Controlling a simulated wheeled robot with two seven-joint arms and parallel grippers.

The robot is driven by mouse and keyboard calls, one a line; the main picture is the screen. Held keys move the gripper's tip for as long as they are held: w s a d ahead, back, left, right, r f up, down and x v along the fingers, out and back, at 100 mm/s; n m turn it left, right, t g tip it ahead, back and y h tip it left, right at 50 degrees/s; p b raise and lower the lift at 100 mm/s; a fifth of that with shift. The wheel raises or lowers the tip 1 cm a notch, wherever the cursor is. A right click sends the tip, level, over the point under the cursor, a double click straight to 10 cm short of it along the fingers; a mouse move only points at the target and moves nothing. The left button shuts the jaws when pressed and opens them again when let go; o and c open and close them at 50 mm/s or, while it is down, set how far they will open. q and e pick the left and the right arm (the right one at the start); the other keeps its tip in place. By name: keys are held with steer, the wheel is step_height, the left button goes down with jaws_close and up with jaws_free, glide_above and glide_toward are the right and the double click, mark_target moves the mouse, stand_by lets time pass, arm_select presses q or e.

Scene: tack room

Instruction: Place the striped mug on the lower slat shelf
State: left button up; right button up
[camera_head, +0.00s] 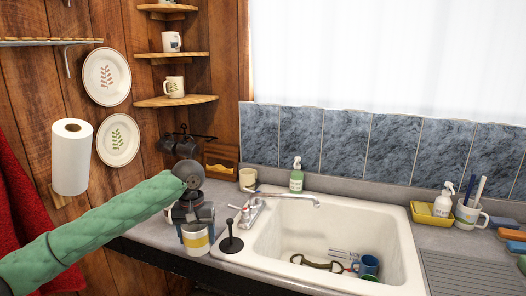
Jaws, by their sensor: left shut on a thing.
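A mug with white, yellow and grey bands (196,242) hangs upright over the counter, left of the sink. My left gripper (196,226), at the end of the green-sleeved arm, is shut on it from above and hides its upper part. A slatted shelf (40,42) on a metal bracket is at the upper left; its top is seen nearly edge-on. Wooden corner shelves rise in the back corner. The lowest visible corner shelf (200,99) holds a patterned mug (174,87). I cannot tell which shelf is the lower slat shelf. My right gripper is out of view.
The white sink (345,220) holds a blue mug (368,266) and utensils. The faucet (252,208), a black plunger-like tool (231,240) and a cream cup (248,178) are near the held mug. A paper roll (70,165) is left.

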arm_select(q)
steer(key=s+a+f, duration=0.1)
steer(key=s+f, duration=1.2)
steer(key=f, duration=0.4)
steer(key=shift+a, duration=0.25)
steer(key=shift+w, duration=0.1)
